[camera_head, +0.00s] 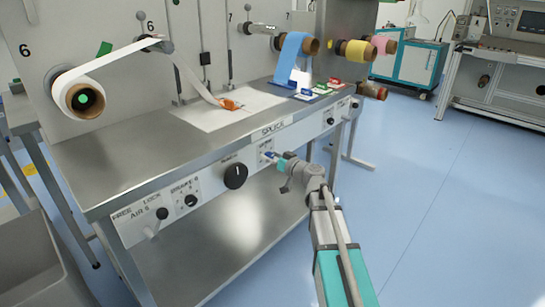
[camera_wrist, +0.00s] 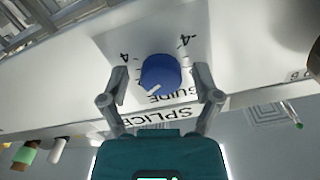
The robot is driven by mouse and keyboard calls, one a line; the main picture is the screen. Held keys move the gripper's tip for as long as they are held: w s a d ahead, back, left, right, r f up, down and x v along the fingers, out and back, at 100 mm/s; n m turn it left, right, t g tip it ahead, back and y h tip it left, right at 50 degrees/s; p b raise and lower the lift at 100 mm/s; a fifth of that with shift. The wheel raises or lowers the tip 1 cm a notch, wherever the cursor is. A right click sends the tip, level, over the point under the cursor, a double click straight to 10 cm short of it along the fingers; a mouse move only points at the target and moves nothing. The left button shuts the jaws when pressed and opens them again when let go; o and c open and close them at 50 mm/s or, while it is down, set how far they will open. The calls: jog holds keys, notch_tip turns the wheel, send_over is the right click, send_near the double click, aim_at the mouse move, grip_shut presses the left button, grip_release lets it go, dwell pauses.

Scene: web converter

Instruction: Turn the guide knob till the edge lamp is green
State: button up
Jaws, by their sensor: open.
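The guide knob (camera_wrist: 160,72) is a round blue knob with a white pointer mark, on a white plate with "GUIDE" printed by it. In the wrist view the pointer mark lies toward the lower left, and figures are printed on the far side of the plate. My gripper (camera_wrist: 161,84) is open, with one finger to each side of the knob; I see gaps between the fingers and the knob. In the head view my gripper (camera_head: 275,158) is at the bench's front panel and the blue knob (camera_head: 268,155) is mostly covered. I cannot make out the edge lamp.
A white web roll (camera_head: 66,86) and a blue web (camera_head: 290,58) are above the bench.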

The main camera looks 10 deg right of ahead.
jog(key=c, duration=1)
jog(key=shift+w+d, duration=0.1)
jog(key=shift+d, duration=0.35)
grip_shut()
jog(key=shift+a, duration=0.3)
jog(key=shift+m, duration=2.9)
